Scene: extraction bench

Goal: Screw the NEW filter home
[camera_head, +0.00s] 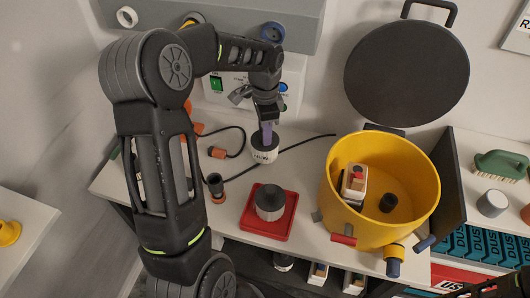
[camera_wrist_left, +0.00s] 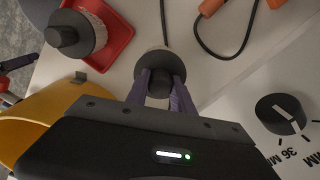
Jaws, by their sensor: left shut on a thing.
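The white new filter (camera_head: 264,155), with dark lettering on its side, is at the back of the bench, left of the yellow drum. My left gripper (camera_head: 266,138) comes down on it from above, its purple fingers shut on the dark top. In the left wrist view the fingers of my left gripper (camera_wrist_left: 158,88) close on both sides of the filter's round dark cap (camera_wrist_left: 158,72). The filter looks upright; whether its base touches the bench I cannot tell. The yellow drum (camera_head: 335,185) is open, with a white-and-red unit (camera_head: 354,184) and a dark round piece (camera_head: 388,203) inside.
A grey used-looking filter (camera_head: 270,203) stands on a red tray (camera_head: 250,230) in front. The black round lid (camera_head: 407,75) stands behind the drum. A black cable with an orange plug (camera_head: 217,153) lies to the left. A control panel (camera_head: 232,90) stands behind.

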